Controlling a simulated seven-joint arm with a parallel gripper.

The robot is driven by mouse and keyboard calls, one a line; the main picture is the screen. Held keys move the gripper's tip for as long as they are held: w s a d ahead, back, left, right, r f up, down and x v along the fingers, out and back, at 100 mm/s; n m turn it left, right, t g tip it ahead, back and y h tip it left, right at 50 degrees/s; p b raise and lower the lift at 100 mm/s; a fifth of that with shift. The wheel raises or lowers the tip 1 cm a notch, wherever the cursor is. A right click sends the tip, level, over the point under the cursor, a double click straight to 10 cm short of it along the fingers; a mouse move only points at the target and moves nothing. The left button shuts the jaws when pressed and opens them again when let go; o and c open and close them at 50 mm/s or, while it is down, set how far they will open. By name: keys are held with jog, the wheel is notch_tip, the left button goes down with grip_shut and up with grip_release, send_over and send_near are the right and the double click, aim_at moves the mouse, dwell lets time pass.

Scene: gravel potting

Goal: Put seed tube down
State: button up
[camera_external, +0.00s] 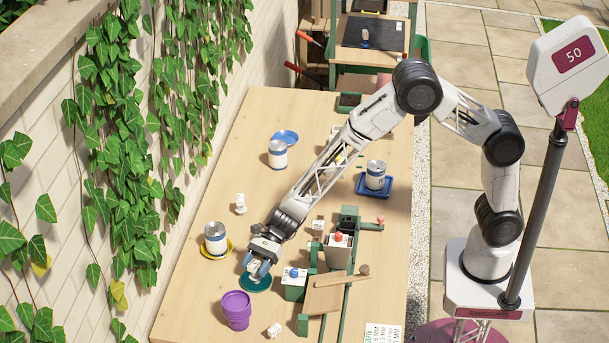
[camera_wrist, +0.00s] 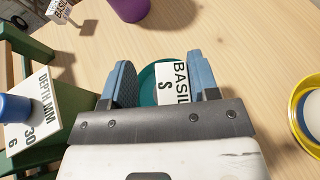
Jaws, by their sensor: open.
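A white piece lettered "BASIL S" (camera_wrist: 172,84), which looks like the seed tube, is at the dark green saucer (camera_wrist: 148,72) between my fingers. In the external view the saucer (camera_external: 257,287) lies on the bench near its left front, below my gripper (camera_external: 259,270). In the wrist view my gripper (camera_wrist: 160,84) is open. A gap shows between the left finger and the white piece; the right finger overlaps its edge, and I cannot tell whether they touch. The lower part of the piece is hidden by my gripper.
A purple pot (camera_external: 236,310) stands in front of the saucer. A can on a yellow saucer (camera_external: 229,252) stands to the left. A white block with a blue knob (camera_external: 294,274) and a green-framed device (camera_external: 347,222) are close on the right. Bare wood lies behind.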

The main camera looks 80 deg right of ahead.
jog(key=v, duration=1.2)
jog(key=shift+s, duration=0.15)
dwell(0.6)
jog(key=s+d+r+n+g+h, duration=0.25)
jog(key=s+r+n, duration=0.35)
jog(key=s+r, duration=0.3)
jog(key=s+d+r+n+g+h, duration=0.1)
jog(key=s+d+r+n+h, duration=0.15)
jog(key=s+r+n, duration=0.65)
jog(key=s+d+r+n+h, duration=0.1)
jog(key=s+d, duration=0.3)
jog(key=s, duration=0.5)
jog(key=s+d+r+n+h, duration=0.1)
jog(key=s+d+n+h, duration=0.2)
jog(key=s, duration=0.5)
jog(key=s+d+r+n+t+h, duration=0.1)
jog(key=s+d+n+h, duration=0.2)
jog(key=s+d, duration=0.4)
jog(key=s, duration=0.2)
jog(key=shift+s+r+h, duration=0.2)
jog(key=shift+s+h, duration=0.1)
